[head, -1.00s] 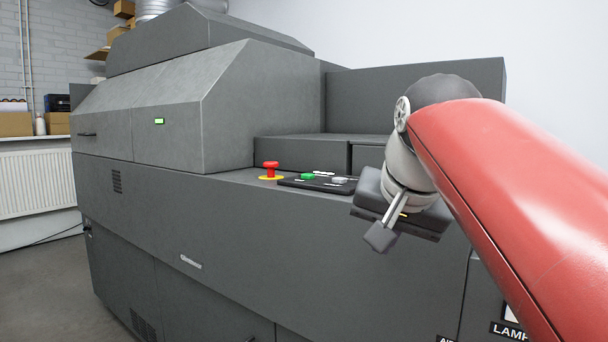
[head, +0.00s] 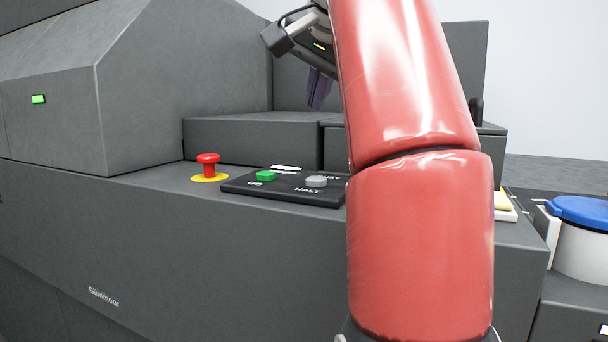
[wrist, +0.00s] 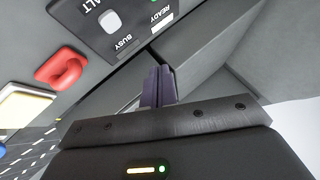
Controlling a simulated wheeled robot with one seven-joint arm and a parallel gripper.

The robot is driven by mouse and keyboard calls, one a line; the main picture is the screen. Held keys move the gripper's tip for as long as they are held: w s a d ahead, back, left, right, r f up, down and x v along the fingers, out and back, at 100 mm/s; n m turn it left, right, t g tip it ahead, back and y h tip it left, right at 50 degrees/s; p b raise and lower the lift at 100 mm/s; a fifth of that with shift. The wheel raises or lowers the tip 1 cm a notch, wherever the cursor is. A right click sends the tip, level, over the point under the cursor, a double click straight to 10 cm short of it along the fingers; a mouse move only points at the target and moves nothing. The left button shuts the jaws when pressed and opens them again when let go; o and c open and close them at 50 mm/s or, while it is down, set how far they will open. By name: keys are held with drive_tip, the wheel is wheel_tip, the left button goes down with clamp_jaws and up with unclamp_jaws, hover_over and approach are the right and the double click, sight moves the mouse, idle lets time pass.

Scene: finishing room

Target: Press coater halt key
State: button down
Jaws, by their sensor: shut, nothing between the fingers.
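The halt key is a grey rounded button (head: 316,181) on a black control panel (head: 235,186), with the label HALT in front of it. In the wrist view the key (wrist: 110,21) shows at the upper left, beside the partly cut-off label. My gripper (head: 319,92) is above and behind the panel in the head view, apart from the key. Its dark purple fingers (wrist: 158,88) are closed together and empty. My red arm hides the panel's right end in the head view.
A green button (head: 266,176) sits left of the key, and a red mushroom button (head: 208,164) on a yellow base farther left. A raised grey block (head: 250,143) stands behind the panel.

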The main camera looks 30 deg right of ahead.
sight(318, 180)
drive_tip(key=shift+s+f, duration=0.1)
drive_tip(key=shift+f, duration=0.05)
drive_tip(key=shift+f+b, duration=1.8)
drive_tip(key=shift+f, duration=2.85)
drive_tip(key=shift+f+b, duration=0.45)
drive_tip(key=shift+b, duration=0.1)
drive_tip(key=shift+r, duration=0.15)
drive_tip(key=shift+r+p, duration=0.75)
drive_tip(key=shift+p, duration=0.25)
